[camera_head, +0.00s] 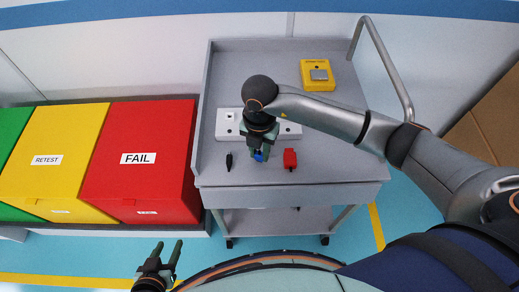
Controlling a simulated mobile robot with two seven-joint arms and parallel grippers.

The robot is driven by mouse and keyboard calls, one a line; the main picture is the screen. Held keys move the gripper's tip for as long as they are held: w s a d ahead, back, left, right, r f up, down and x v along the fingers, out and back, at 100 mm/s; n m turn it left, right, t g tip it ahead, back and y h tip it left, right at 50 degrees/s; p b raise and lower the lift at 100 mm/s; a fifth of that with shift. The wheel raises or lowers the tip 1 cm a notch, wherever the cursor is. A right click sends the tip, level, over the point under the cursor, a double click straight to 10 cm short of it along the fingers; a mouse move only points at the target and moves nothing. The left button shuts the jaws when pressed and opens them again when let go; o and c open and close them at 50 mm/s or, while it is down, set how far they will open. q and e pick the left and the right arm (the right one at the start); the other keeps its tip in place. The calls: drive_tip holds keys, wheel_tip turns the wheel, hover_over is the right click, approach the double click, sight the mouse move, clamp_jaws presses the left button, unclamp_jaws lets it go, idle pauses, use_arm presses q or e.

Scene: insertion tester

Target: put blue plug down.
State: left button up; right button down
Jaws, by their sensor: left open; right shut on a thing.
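The blue plug (258,156) is at the tips of my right gripper (259,153), over the front part of the grey cart top (330,172). My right gripper is shut on it and partly hides it. I cannot tell whether the plug touches the cart surface. A black plug (229,162) lies to its left and a red plug (290,159) to its right. My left gripper (167,258) is open and empty, low in the picture, in front of the cart and away from the plugs.
A white socket strip (229,122) lies behind the plugs, partly hidden by my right arm. A yellow device (317,75) sits at the back right of the cart. Red (160,180), yellow (70,140) and green (14,125) bins stand left. The cart's front right is clear.

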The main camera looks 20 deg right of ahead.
sight(260, 151)
drive_tip(key=c, duration=0.7)
unclamp_jaws()
drive_tip(key=shift+f, duration=0.1)
drive_tip(key=shift+r, duration=0.25)
wheel_tip(260, 151, up, 13)
drive_tip(key=shift+f, duration=0.1)
